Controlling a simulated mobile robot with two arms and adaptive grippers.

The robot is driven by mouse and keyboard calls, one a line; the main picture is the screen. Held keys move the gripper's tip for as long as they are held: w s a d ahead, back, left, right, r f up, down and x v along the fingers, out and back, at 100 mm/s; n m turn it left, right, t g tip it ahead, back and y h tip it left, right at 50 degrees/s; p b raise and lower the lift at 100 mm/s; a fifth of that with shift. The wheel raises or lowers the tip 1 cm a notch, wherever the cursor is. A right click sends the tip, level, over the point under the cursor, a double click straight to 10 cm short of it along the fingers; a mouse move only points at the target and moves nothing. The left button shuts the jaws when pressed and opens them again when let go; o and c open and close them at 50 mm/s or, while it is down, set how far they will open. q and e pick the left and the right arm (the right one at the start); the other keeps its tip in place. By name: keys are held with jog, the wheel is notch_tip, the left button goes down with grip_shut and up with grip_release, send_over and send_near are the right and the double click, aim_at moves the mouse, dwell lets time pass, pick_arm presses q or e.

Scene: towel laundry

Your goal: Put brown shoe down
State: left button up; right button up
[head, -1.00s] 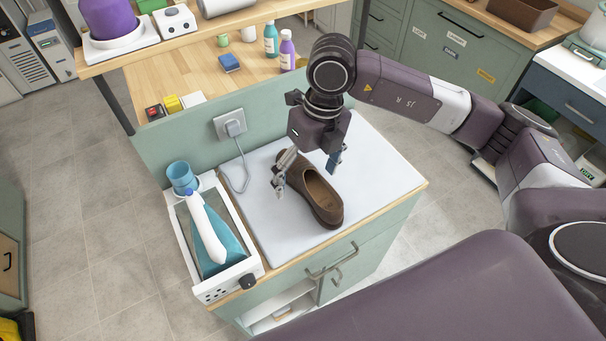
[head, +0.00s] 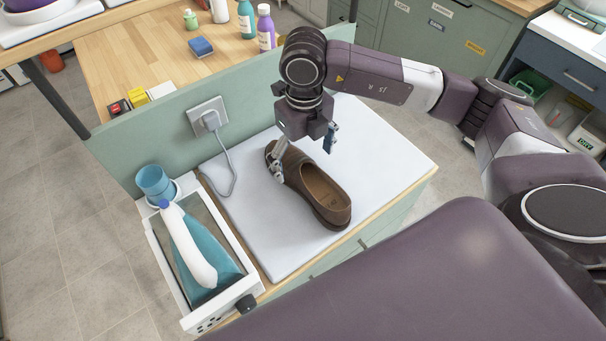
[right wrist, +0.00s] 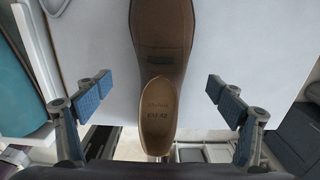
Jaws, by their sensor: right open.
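The brown shoe (head: 325,200) lies sole down on the white mat (head: 262,228) on the green cabinet. My right gripper (head: 304,160) is open above the shoe in the head view. In the right wrist view the shoe (right wrist: 165,35) lies between the two spread blue-padded fingers, with clear gaps on both sides, and neither finger touches it. My left gripper is not in view.
A plug and socket (head: 208,117) sit on the green back panel. The mat right of the shoe is clear.

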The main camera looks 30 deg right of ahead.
aim_at(305, 174)
jog(key=shift+s+f+p, duration=0.2)
jog(key=shift+f+p, duration=0.1)
notch_tip(305, 174, down, 4)
jog(key=shift+d+r+p, duration=0.1)
jog(key=shift+r+p, duration=0.05)
jog(key=shift+p, duration=0.8)
jog(key=shift+w+f, duration=0.15)
jog(key=shift+f, duration=0.35)
jog(key=shift+r, duration=0.1)
jog(key=c, duration=2)
